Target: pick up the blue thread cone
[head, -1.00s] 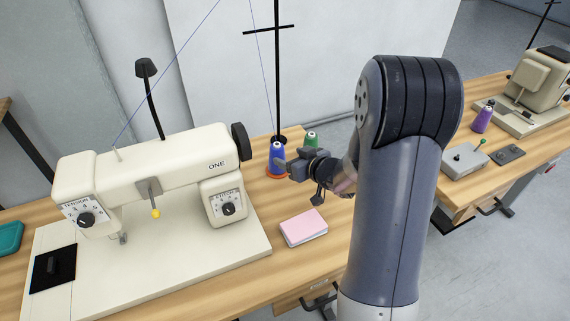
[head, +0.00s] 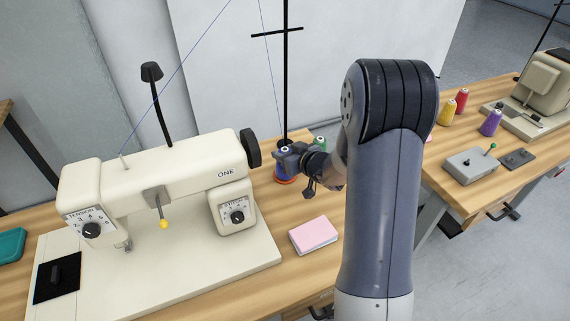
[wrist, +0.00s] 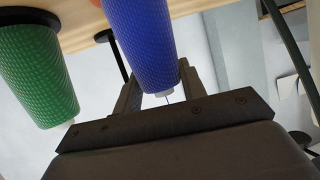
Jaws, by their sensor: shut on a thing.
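The blue thread cone (head: 280,170) is at the orange disc (head: 287,181) beside the thread stand, right of the sewing machine. My gripper (head: 285,158) is shut on its upper part and hides much of it in the head view. In the wrist view the blue cone (wrist: 145,45) is between my two jaws (wrist: 160,88), its white tip pointing down in the picture. I cannot tell whether it is clear of its seat. A green thread cone (wrist: 38,75) stands close beside it; its top shows behind my gripper in the head view (head: 320,143).
The sewing machine (head: 160,185) stands close on the left. The black thread stand pole (head: 285,80) rises just behind the blue cone. A pink pad (head: 315,235) lies in front. A second table at right holds purple (head: 491,122), yellow and red cones and a grey box (head: 470,164).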

